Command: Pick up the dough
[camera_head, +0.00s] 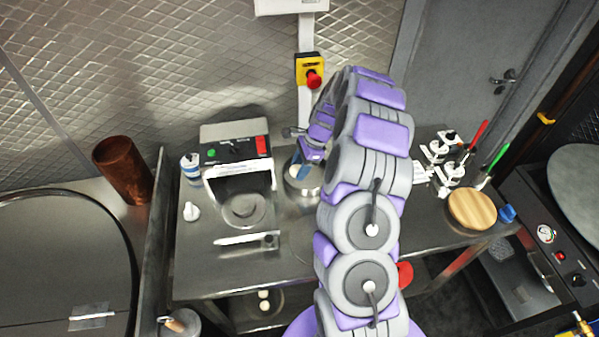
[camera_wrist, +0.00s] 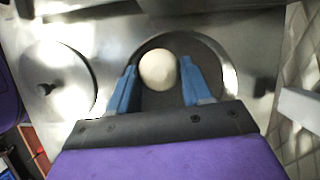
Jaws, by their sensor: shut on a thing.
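The dough (camera_wrist: 157,70) is a smooth, pale round ball in the wrist view. My gripper (camera_wrist: 158,64) has its two blue fingers on either side of the ball and is shut on it. The ball shows over the dark inside of a round steel pot (camera_wrist: 232,78); how high it is above the pot's bottom I cannot tell. In the head view my gripper (camera_head: 303,171) points down into the steel pot (camera_head: 302,190) on the counter. The dough is not clear there, and my arm hides the area right of the pot.
A round lid with a black knob (camera_wrist: 58,80) lies left of the pot in the wrist view. In the head view a press machine (camera_head: 238,142) stands close left of the pot. A wooden board (camera_head: 472,209) and a rack with colored-handled tools (camera_head: 440,160) are at right.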

